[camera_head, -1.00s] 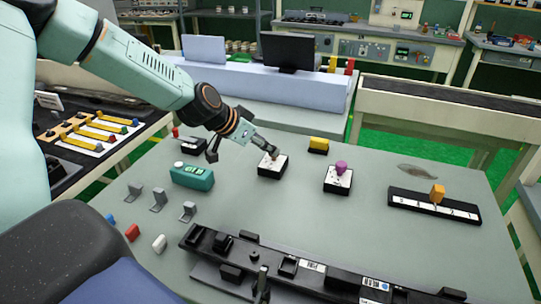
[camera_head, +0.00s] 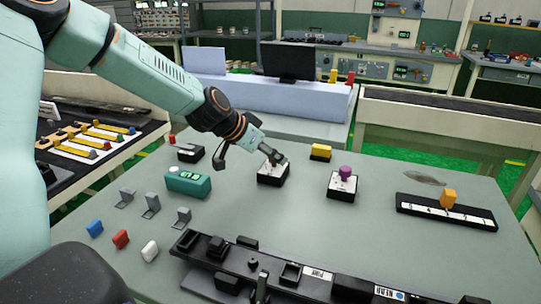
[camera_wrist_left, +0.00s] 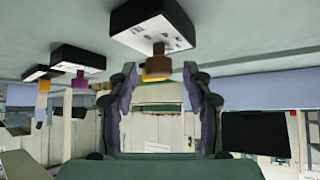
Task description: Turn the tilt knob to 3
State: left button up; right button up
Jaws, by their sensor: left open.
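A similar box (camera_head: 341,188) with a purple knob (camera_head: 345,172) stands to the right. My right gripper is not in view.
A black strip with an orange slider (camera_head: 448,198) lies at right. A yellow block (camera_head: 321,151) is behind the dials. A teal device (camera_head: 188,183), grey brackets (camera_head: 151,205) and coloured pieces (camera_head: 121,239) are at left. A long black fixture (camera_head: 320,281) lies in front.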

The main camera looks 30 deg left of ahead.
pick_arm(q)
jog(key=shift+d+r, duration=0.1)
jog(key=shift+c, duration=1.4)
grip_shut()
jog(key=shift+s+n+y+p, duration=0.1)
jog(key=shift+n+y+p, duration=0.2)
jog(key=shift+p, duration=0.45)
jog(key=n+y+p, duration=0.1)
jog(key=p, duration=0.1)
jog(key=n+y+p, duration=0.2)
jog(key=p, duration=0.1)
jog(key=n+y+p, duration=0.1)
jog(key=n+p, duration=0.1)
jog(key=p, duration=0.1)
jog(key=shift+d+r, duration=0.15)
jog(key=shift+d, duration=0.2)
jog(key=shift+n+g+y+p, duration=0.3)
jog(key=shift+n+y+p, duration=0.9)
jog(key=shift+n+p, duration=0.4)
jog(key=shift+f, duration=0.2)
